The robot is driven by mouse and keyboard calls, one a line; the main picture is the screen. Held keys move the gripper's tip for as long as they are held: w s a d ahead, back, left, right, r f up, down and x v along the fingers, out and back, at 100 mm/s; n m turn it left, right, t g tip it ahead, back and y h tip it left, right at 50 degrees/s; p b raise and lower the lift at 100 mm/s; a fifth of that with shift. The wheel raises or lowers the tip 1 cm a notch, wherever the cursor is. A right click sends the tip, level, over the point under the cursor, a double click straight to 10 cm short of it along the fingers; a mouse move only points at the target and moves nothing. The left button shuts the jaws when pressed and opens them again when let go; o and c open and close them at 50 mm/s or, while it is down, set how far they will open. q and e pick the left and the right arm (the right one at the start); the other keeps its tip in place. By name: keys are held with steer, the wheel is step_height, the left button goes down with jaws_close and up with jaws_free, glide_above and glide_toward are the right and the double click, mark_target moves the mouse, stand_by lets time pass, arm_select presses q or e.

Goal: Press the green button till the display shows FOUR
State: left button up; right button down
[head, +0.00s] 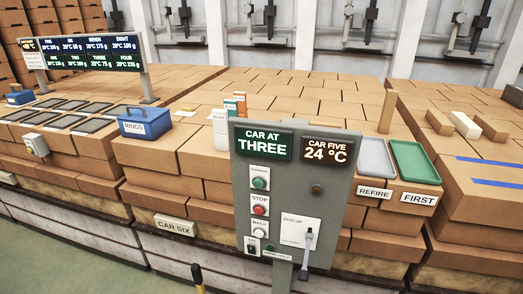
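A grey control panel (335,215) stands upright in front of the brick stack, right of the picture's middle. Its upper left display (263,146) reads CAR AT THREE in white on green. Below the display is the green button (260,183), with nothing touching it. A red button (260,210) marked STOP sits under it, and a white button (259,233) marked BACK is lower. Neither of my grippers shows in the head view.
A second display (324,150) reads CAR FIVE 24 °C. A lever (307,245) is low on the panel. Grey (375,158) and green (414,162) trays lie right, a blue box (146,122) marked RINGS left. A black-and-yellow piece (197,275) pokes up at the bottom.

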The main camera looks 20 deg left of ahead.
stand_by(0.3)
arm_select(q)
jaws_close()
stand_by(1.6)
